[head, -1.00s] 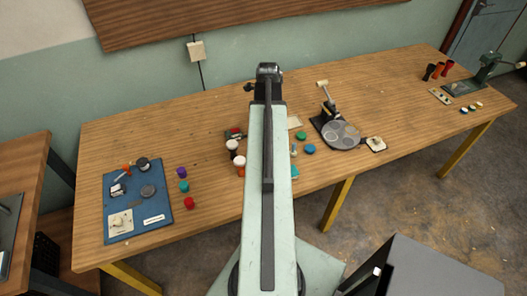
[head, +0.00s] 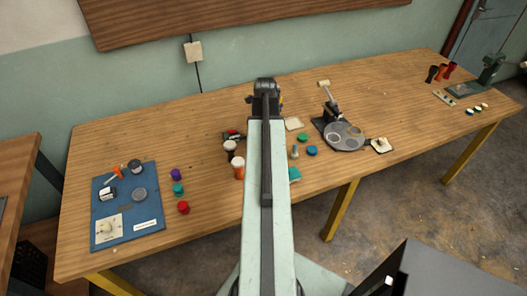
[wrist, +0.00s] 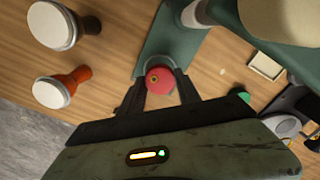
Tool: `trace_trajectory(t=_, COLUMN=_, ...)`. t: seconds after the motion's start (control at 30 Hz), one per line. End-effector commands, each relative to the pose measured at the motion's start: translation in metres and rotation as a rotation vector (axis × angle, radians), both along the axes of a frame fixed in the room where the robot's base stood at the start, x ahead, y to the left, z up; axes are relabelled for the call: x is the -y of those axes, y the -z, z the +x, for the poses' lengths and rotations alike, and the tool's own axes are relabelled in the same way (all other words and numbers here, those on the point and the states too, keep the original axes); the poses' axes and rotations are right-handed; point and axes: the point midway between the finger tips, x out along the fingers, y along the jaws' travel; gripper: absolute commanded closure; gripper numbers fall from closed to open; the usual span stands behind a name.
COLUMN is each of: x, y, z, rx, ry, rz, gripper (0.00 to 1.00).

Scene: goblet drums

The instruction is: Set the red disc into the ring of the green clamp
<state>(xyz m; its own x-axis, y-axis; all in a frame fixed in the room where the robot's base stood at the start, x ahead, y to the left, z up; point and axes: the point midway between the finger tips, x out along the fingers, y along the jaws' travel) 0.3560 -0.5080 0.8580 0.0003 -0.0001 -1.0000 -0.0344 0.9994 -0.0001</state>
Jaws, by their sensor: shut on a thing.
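In the wrist view the red disc (wrist: 158,84) lies between the two dark fingers of my gripper (wrist: 161,78), which is shut on it. The disc has a small dark spot in its middle. A green clamp (wrist: 164,46) with a flat plate and a thick arm lies just past the fingertips; a pale metal part shows at its top. A grey curved edge behind the disc may be the ring; I cannot tell whether the disc touches it.
Goblet drums with white tops (wrist: 52,26) and an orange body (wrist: 72,80) stand left of my gripper. A black clamp with a round grey plate (head: 345,143) stands right of my arm. A blue board (head: 128,230) lies far left.

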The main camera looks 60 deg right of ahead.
Motion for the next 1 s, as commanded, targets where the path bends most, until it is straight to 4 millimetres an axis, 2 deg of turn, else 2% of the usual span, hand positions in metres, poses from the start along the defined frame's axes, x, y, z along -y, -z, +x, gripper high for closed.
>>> trace_trajectory(t=0.03, x=0.000, y=0.016, z=0.000, rx=0.000, ry=0.000, rz=0.000, gripper=1.00)
trace_trajectory(t=0.17, x=0.000, y=0.034, z=0.000, rx=0.000, ry=-0.001, rz=0.000, gripper=1.00)
trace_trajectory(t=0.4, x=0.000, y=0.030, z=0.000, rx=0.000, ry=-0.001, rz=0.000, gripper=1.00)
trace_trajectory(t=0.9, x=-0.002, y=0.043, z=0.000, rx=-0.003, ry=-0.003, rz=0.003, gripper=1.00)
trace_trajectory(t=0.93, x=-0.002, y=0.044, z=-0.001, rx=-0.004, ry=-0.003, rz=0.004, gripper=0.52)
trace_trajectory(t=1.0, x=-0.003, y=0.044, z=-0.001, rx=-0.004, ry=-0.003, rz=0.004, gripper=0.39)
